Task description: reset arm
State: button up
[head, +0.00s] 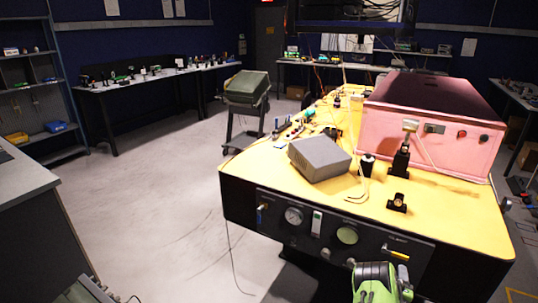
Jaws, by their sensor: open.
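I cannot make out my gripper or its fingers in the head view. The pink box-like enclosure (425,142) stands at the back right of the yellow-topped table (270,173). Its top is dark reddish, and its front carries a small panel and red knobs. A grey box (319,158) sits on the table left of the enclosure.
Black optical mounts (400,160) and small parts stand on the yellow top. The table's black front panel (330,228) has a gauge and knobs. A grey counter (25,185) is at left. A wheeled cart (245,98) stands behind. The pale floor (150,185) between is largely clear.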

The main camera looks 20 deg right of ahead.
jog(key=w+a+r+m+g, duration=0.1)
jog(key=w+a+r+m, duration=0.25)
jog(key=r, duration=0.45)
jog(key=w+a+r+m+g, duration=0.2)
jog(key=w+a+r+m, duration=0.15)
jog(key=r, duration=0.45)
jog(key=s+a+r+m+y, duration=0.2)
jog(key=a+r+y, duration=0.4)
jog(key=a+r, duration=0.75)
jog(key=s+a+r+g+y, duration=0.1)
jog(key=s+a+y, duration=0.1)
jog(key=s+a, duration=0.45)
jog(key=s+a+r+g+y, duration=0.1)
jog(key=s+a, duration=0.2)
jog(key=a, duration=0.6)
jog(key=s+a+g+y, duration=0.1)
jog(key=s+a, duration=0.3)
jog(key=s, duration=0.4)
jog(key=s+a+g+y, duration=0.1)
jog(key=s+a, duration=0.4)
jog(key=s, duration=0.3)
jog(key=shift+f+n, duration=0.25)
jog(key=shift+n, duration=0.15)
